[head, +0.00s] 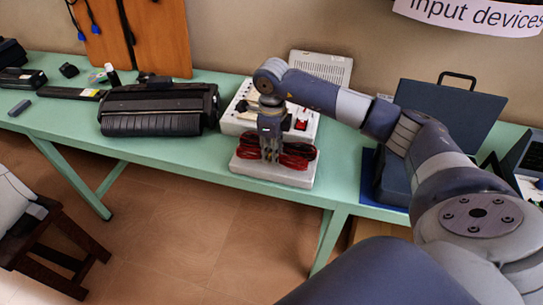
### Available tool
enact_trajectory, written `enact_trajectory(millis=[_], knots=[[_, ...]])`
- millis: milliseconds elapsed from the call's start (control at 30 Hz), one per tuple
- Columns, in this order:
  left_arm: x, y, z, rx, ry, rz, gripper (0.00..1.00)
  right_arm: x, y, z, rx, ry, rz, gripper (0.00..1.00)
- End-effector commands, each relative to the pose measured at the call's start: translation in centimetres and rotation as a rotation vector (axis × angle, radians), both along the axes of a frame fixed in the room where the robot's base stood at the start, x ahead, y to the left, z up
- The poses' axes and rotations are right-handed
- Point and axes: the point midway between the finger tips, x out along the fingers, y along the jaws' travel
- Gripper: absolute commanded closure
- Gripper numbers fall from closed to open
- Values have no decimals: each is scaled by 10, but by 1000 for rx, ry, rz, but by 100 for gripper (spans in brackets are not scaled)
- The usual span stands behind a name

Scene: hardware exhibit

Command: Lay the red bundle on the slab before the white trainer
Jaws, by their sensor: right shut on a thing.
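The red bundle (296,154), red with some dark strands, shows on both sides of my right gripper (271,156). That gripper points down and is shut on the bundle's middle, which the fingers hide. The pale slab (265,176) lies at the table's front edge, right under the bundle. I cannot tell whether the bundle touches it. The white trainer (233,126) stands just behind the slab, with a red switch at its right; my right arm and gripper hide part of it. My left gripper is not in view.
The green table (338,184) carries a black printer-like machine (160,110) to the left. An open dark blue case (447,112) stands to the right, partly behind my arm. A grey vented box (322,68) is behind the trainer. A wooden stool (60,240) stands at lower left.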

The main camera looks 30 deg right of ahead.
Motion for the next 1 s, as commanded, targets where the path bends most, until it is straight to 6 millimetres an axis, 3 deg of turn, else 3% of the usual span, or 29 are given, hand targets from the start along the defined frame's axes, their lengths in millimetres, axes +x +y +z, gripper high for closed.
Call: enact_trajectory(millis=[167, 400, 733, 767, 833, 1000], knots=[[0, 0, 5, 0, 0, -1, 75, 3, 0, -7, -1, 2, 0, 100], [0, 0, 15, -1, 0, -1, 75, 2, 0, -35, 1, 2, 0, 100], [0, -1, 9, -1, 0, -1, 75, 2, -1, -40, 0, 0, 0, 100], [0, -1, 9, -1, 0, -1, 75, 2, -1, -40, 0, 0, 0, 75], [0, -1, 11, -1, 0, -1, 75, 2, -1, -39, 0, 0, 0, 59], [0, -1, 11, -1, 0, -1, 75, 2, -1, -39, 0, 0, 0, 57]])
